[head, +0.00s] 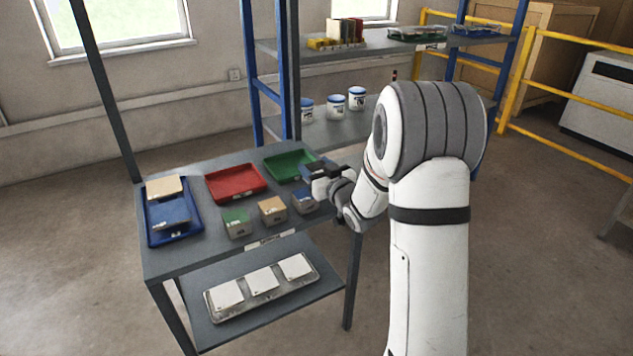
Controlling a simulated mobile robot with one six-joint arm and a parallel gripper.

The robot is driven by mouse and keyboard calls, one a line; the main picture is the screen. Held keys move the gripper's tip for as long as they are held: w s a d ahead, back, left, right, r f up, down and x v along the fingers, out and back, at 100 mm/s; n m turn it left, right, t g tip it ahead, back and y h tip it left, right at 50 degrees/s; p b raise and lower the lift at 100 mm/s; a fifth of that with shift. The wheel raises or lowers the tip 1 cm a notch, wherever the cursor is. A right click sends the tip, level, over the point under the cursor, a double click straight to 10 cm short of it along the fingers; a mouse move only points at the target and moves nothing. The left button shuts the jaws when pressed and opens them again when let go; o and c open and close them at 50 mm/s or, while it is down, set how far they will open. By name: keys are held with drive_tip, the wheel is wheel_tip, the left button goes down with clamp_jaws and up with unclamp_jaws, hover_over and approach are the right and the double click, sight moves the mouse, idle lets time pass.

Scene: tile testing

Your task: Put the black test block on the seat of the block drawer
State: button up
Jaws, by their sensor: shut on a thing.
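My gripper (326,183) is over the right end of the grey upper shelf (240,258), just above and right of a small blue-topped block (304,201). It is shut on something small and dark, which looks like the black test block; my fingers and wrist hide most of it. A blue item shows right behind the gripper, and I cannot tell whether it is a tray. I cannot make out a block drawer or its seat for certain.
The shelf holds a blue tray (152,238) with tan and blue pieces, a red tray (235,182), a green tray (290,165), and green (237,223) and tan (272,210) blocks. White tiles (262,281) lie below. A rack with white tins (357,98) stands behind.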

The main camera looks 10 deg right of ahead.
wheel_tip(320, 180, down, 3)
drive_tip(key=shift+f, duration=0.15)
drive_tip(key=shift+b, duration=0.3)
drive_tip(key=shift+f+b, duration=0.3)
drive_tip(key=shift+b, duration=0.1)
drive_tip(key=shift+f+b, duration=0.25)
drive_tip(key=shift+b, duration=0.1)
drive_tip(key=o, duration=1.2)
drive_tip(key=shift+o, duration=0.2)
